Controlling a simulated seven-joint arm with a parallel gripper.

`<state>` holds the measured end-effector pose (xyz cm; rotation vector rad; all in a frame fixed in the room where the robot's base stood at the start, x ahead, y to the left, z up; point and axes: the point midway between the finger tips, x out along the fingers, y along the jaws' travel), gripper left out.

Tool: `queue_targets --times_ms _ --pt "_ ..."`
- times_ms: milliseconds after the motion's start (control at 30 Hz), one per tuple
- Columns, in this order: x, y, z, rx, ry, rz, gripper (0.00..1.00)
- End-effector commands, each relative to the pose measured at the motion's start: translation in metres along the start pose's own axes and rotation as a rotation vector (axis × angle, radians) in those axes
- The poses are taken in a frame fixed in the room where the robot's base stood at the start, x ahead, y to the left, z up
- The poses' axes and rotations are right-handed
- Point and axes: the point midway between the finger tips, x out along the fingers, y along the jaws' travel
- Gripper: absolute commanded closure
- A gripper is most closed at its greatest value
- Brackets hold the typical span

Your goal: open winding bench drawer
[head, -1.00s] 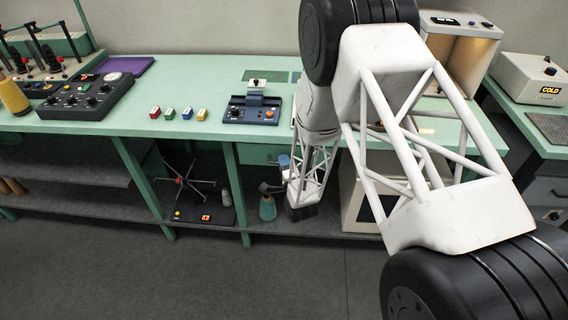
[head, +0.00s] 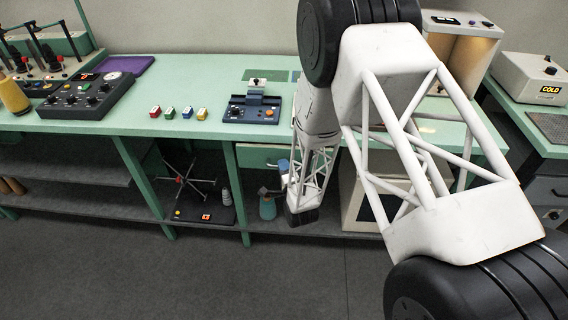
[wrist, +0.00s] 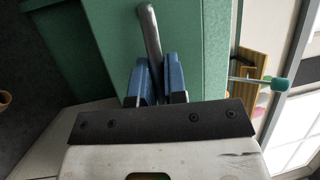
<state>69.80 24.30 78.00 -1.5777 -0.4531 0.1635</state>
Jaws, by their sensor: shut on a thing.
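The green winding bench drawer (head: 262,157) sits under the bench top, left of my arm, and stands out a little from the bench. In the wrist view its green front (wrist: 190,35) fills the upper middle, with a grey metal bar handle (wrist: 150,32). My gripper (wrist: 160,78) has its blue fingers closed on either side of the handle's near end. In the head view my gripper (head: 284,165) shows only as a small blue patch at the drawer front, and my arm hides the drawer's right part.
The green winding bench (head: 200,135) carries a dark blue device (head: 252,110) and several small coloured blocks. The floor in front is clear.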

Motion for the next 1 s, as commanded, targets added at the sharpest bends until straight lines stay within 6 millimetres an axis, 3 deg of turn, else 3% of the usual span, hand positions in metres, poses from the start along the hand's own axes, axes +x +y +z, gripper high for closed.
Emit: queue_targets --times_ms 267,733,1000 --pt "-0.048 -0.010 0.021 0.000 -0.002 0.002 1.00" --pt "-0.149 -0.030 0.062 0.000 -0.004 0.002 1.00" --pt "-0.195 -0.039 0.082 0.000 -0.004 0.001 1.00"
